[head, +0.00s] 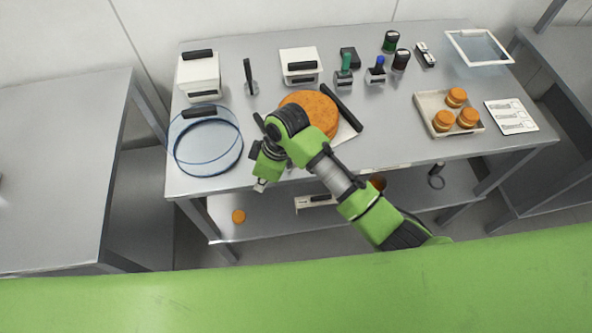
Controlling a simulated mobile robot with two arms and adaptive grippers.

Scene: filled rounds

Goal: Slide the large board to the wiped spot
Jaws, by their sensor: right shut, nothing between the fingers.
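A large orange round (318,106) rests on a pale board (347,131), which shows only as a corner at the round's lower right. I take this for the large board; the round and my arm hide the rest. A black bar (342,108) lies along its right side. My right gripper (261,185) is shut and empty, near the table's front edge, left of the board. My wrist partly hides it, and I cannot tell whether it touches anything. I cannot make out a wiped spot. My left gripper is not in view.
On the metal table (390,145), a clear round cover (208,150) stands left, white boxes (199,78) and stamps (343,76) behind. A tray (437,102) with small orange rounds, a card (512,117) and a clear-bottomed frame (479,47) are right. The strip before the tray is bare.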

